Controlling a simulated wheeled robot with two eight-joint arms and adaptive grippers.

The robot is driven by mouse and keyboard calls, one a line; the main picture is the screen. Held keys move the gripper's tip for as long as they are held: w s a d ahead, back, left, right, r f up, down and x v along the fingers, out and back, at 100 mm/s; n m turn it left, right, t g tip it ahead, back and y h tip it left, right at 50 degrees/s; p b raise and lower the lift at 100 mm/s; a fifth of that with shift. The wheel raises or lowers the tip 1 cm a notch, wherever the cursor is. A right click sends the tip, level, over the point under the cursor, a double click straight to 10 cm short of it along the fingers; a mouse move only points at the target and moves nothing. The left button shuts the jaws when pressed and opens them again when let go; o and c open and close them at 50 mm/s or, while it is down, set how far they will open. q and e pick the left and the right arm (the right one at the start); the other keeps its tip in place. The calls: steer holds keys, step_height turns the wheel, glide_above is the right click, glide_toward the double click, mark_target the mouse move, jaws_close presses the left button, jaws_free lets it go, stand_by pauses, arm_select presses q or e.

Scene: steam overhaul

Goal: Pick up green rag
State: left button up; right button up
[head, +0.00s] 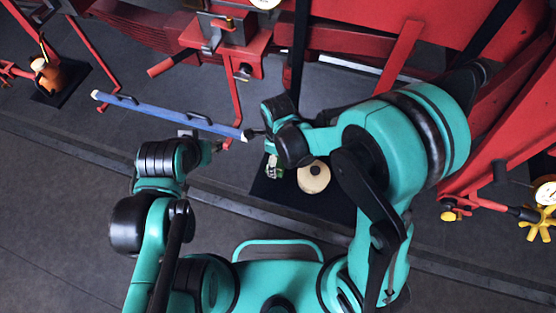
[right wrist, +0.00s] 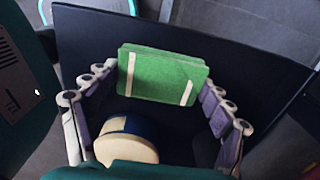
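The green rag (right wrist: 162,75) is a folded block with white stripes, lying on a dark mat in the right wrist view. In the head view a small part of the green rag (head: 273,168) shows below my right wrist. My right gripper (right wrist: 158,80) is open, with one finger on each side of the rag. The fingertips look close to its short ends; I cannot tell whether they touch. My left gripper (head: 212,148) is near a long blue bar, and its fingers do not show clearly.
A round tin with a cream top (head: 313,177) stands beside the rag; the tin (right wrist: 127,140) also shows between the fingers. The blue bar (head: 165,115) lies ahead of the left arm. Red machinery (head: 360,42) fills the far side. Grey floor (head: 50,190) is clear at left.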

mark_target(279, 162)
stand_by(0.3)
steer(key=shift+r, duration=0.45)
steer(key=r+p, duration=0.1)
steer(key=r, duration=0.1)
steer(key=s+r, duration=0.1)
steer(key=r, duration=0.1)
steer(key=shift+d+p, duration=0.2)
steer(key=shift+p, duration=0.15)
steer(key=s+d+r+p, duration=0.1)
steer(key=s+r, duration=0.1)
steer(key=s, duration=0.1)
steer(key=s+d+r+p, duration=0.1)
steer(key=s+r, duration=0.1)
steer(key=s, duration=0.1)
steer(key=s+d+r, duration=0.2)
steer(key=s, duration=0.2)
steer(key=shift+p, duration=0.4)
steer(key=shift+w, duration=0.1)
